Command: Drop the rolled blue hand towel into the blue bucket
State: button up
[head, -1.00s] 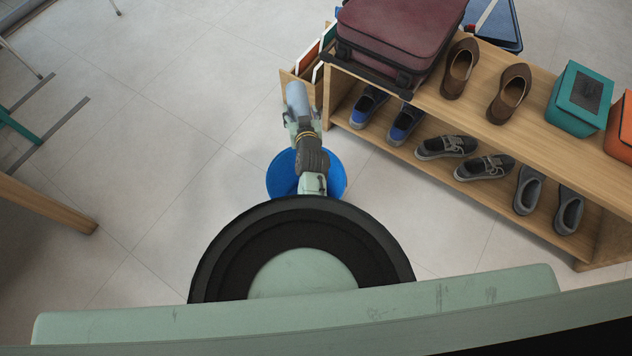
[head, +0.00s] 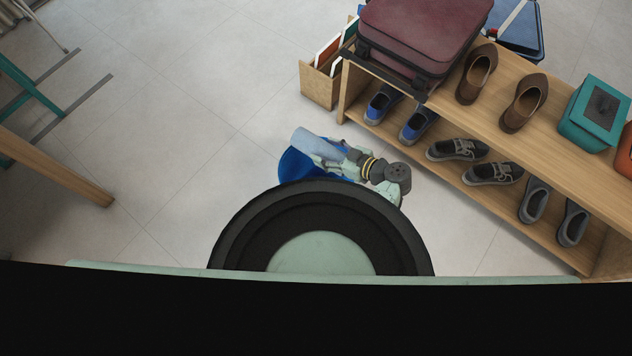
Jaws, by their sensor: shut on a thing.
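The rolled blue hand towel (head: 308,143) is light blue and shows in the head view near the middle. My gripper (head: 322,149) is shut on it, with the arm reaching in from the right. The blue bucket (head: 294,169) is on the floor, and the towel and gripper overlap its upper part in the picture. The towel's height above the bucket is hard to tell. The bucket's lower part is hidden behind my own round black body part, and its inside is mostly covered.
A wooden shoe bench (head: 460,115) stands to the right, with several shoes, a maroon suitcase (head: 415,35) and a teal box (head: 596,112). A wooden crate (head: 320,85) stands at its left end. A wooden leg (head: 60,170) is at left. The floor between is clear.

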jog(key=shift+f+b, duration=1.95)
jog(key=shift+f, duration=1)
jog(key=o, duration=1.4)
jog(key=shift+c, duration=0.2)
jog(key=v, duration=1.2)
jog(key=shift+w, duration=0.1)
